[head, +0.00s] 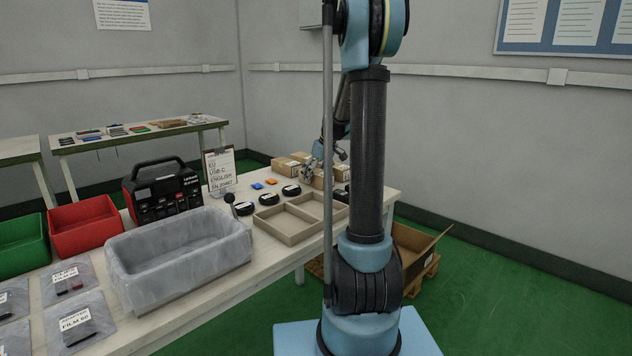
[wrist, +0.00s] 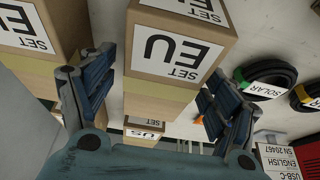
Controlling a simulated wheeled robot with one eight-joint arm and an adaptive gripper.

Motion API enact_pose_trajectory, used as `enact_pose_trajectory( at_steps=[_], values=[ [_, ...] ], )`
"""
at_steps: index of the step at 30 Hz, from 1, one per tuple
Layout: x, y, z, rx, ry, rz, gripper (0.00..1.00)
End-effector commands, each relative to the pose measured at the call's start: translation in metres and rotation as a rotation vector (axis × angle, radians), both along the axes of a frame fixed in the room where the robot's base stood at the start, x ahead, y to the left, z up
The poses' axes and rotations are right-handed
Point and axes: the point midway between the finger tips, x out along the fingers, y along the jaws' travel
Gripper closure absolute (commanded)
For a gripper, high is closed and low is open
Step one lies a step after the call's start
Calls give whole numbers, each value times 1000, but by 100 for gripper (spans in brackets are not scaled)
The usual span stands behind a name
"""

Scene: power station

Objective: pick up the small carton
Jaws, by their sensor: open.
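Several small tan cartons (head: 285,168) stand at the far end of the white table in the head view. In the wrist view a carton labelled "EU SET" (wrist: 150,60) lies between the two fingers of my gripper (wrist: 158,85). The gripper is open, with a finger on either side of this carton; I cannot tell whether either touches it. In the head view my gripper (head: 333,152) is over the cartons and partly hides them. A second carton (wrist: 40,52) is close on the left, and one labelled "US SET" (wrist: 143,133) shows beyond.
Black coils, one labelled "SOLAR" (wrist: 265,82), lie to the right in the wrist view. A sign (head: 219,170), an empty divided tray (head: 287,224), a lined grey bin (head: 180,262) and a black-red device (head: 163,190) share the table. An open box (head: 415,245) sits on a pallet.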

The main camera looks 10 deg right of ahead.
Motion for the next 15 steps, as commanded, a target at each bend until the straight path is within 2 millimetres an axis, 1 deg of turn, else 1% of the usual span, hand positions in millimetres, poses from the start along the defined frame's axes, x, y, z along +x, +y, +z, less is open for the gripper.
enact_pose_trajectory(
  at_steps=[1,2,3,8,9,10,15],
  values=[
    [0,0,0,0,0,0,20],
    [0,0,0,0,0,0,22],
    [0,0,0,0,0,0,31],
    [0,-1,0,0,0,-1,68],
    [0,-2,0,0,0,-2,77],
    [0,-2,0,0,0,-2,78],
    [0,-2,0,0,0,-2,78]
  ],
)
